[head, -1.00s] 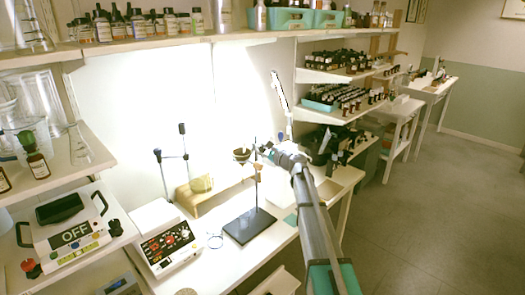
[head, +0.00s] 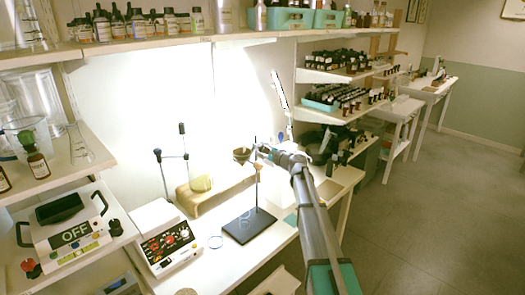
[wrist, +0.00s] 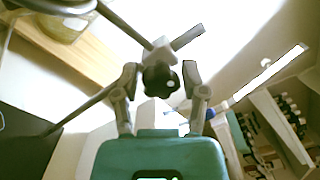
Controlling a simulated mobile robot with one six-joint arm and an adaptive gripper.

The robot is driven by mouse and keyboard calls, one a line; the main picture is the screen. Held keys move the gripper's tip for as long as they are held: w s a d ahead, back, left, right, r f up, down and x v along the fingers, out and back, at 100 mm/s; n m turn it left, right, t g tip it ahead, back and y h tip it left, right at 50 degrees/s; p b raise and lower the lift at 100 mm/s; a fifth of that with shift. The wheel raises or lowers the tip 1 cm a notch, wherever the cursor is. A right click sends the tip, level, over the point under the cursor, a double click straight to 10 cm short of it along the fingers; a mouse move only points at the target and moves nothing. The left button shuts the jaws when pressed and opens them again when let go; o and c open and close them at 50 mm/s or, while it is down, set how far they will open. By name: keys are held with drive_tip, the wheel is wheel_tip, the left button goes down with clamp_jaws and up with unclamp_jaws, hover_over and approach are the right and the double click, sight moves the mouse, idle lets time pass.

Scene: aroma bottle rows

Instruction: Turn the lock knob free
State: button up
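The lock knob (wrist: 160,80) is black and lobed, on a clamp boss where metal rods cross in the wrist view. My gripper (wrist: 160,76) has a teal body and two grey fingers, one on each side of the knob. A gap shows between each finger and the knob, so the fingers look open around it. In the head view my gripper (head: 262,150) is beside the upright rod (head: 256,190) of a stand with a black base plate (head: 248,226). The knob cannot be made out there.
A wooden shelf block (head: 215,190) holding a yellowish lump stands behind the stand. A white device with red knobs (head: 168,246) is to the left. A small bowl (head: 242,155) is near the gripper. Bottle shelves line the right; the floor at right is clear.

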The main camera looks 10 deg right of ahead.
drive_tip(key=shift+o, duration=0.7)
drive_tip(key=shift+d, duration=0.1)
drive_tip(key=v, duration=1.2)
